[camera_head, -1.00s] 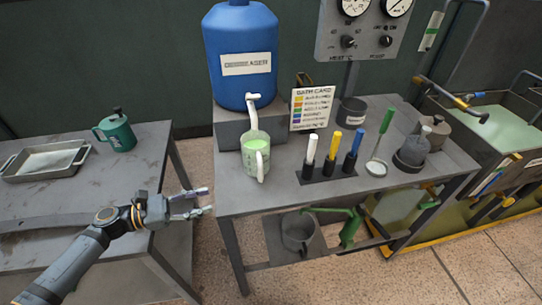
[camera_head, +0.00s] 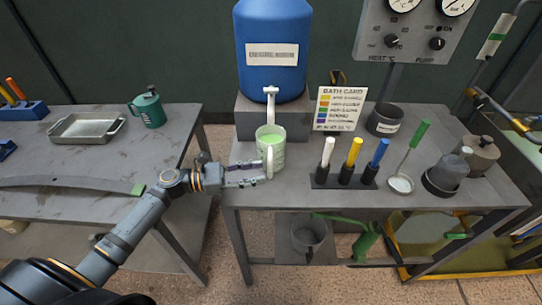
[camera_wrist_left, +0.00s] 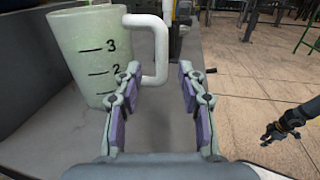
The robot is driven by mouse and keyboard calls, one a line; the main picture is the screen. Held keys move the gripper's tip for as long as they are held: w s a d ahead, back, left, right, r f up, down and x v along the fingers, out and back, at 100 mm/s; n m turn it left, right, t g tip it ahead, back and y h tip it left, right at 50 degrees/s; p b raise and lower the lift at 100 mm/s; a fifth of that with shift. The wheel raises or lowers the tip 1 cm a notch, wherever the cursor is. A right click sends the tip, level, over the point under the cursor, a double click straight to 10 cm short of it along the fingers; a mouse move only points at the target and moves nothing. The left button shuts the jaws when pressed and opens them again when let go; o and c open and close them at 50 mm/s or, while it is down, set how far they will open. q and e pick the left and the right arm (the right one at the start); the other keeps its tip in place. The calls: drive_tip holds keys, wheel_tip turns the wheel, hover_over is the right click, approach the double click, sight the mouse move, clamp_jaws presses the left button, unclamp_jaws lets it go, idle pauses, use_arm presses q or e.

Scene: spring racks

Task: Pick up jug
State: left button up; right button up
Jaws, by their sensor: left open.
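The jug (camera_head: 274,152) is a pale measuring jug with green liquid inside, standing upright at the left front of the middle table under the blue barrel's white spout. My left gripper (camera_head: 256,175) is open and empty, low beside the jug with its fingertips close to the white handle. In the left wrist view the jug (camera_wrist_left: 88,50) fills the upper left, with marks 2 and 3 on its side. Its handle rises just beyond the open fingers (camera_wrist_left: 160,85); I cannot tell whether they touch. My right gripper (camera_wrist_left: 277,132) shows small at the right there.
The blue barrel (camera_head: 272,30) stands on a grey block (camera_head: 242,118) behind the jug. A holder (camera_head: 343,181) with white, yellow and blue handled tools stands to the right. A card (camera_head: 337,107) stands behind it. A green canister (camera_head: 147,109) and tray (camera_head: 86,127) sit on the left table.

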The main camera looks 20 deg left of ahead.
sight(270, 174)
use_arm(q)
drive_tip(key=x, duration=0.4)
drive_tip(key=shift+w+d+p, duration=0.1)
drive_tip(key=shift+d+p, duration=0.2)
drive_tip(key=shift+d, duration=0.1)
drive_tip(key=shift+a, duration=0.1)
drive_tip(key=shift+c, duration=0.4)
clamp_jaws()
drive_tip(key=shift+r, duration=0.1)
